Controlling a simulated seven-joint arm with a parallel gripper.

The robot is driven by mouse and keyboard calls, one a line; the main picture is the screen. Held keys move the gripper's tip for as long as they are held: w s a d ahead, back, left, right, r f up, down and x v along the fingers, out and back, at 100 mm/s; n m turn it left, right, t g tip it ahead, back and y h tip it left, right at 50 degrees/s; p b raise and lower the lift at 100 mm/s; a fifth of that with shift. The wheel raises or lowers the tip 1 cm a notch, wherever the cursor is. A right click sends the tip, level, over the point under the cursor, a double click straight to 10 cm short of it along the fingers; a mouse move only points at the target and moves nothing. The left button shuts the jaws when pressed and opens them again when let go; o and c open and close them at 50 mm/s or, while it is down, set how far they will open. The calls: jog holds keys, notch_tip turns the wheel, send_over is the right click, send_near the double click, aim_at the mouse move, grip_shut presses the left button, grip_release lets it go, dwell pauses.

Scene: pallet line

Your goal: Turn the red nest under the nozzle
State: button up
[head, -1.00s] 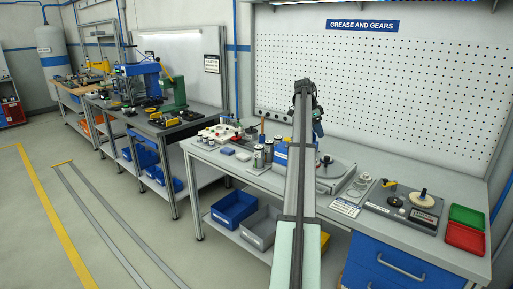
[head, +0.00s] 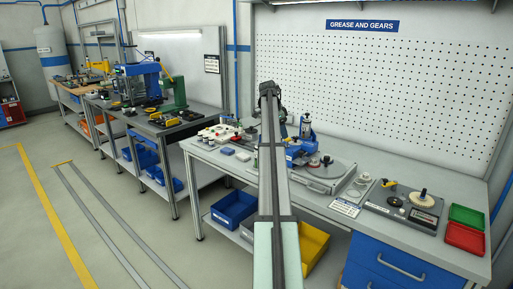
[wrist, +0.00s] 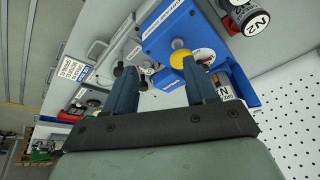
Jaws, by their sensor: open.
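A blue grease fixture (head: 300,148) stands on the grey bench, just right of my arm in the head view. In the wrist view its blue body (wrist: 185,38) carries white labels and a round yellow knob (wrist: 180,57). My gripper (wrist: 159,67) is open, with its two blue fingers spread. The right fingertip appears close beside the yellow knob; I cannot tell whether they touch. I cannot make out the red nest or the nozzle clearly in either view. My arm hides my gripper in the head view.
Cans marked N2 (wrist: 255,22) stand near the fixture. A grey plate (head: 400,208) with a white disc and knobs lies to the right. Green (head: 466,215) and red (head: 464,238) trays sit at the bench's right end. Pegboard (head: 390,90) stands behind.

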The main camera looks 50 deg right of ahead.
jog(key=w+a+f+n, duration=0.2)
jog(key=w+a+f, duration=0.5)
jog(key=a, duration=0.1)
jog(key=shift+w+a+f+t, duration=0.15)
jog(key=shift+w+a+t, duration=0.1)
jog(key=shift+t, duration=0.05)
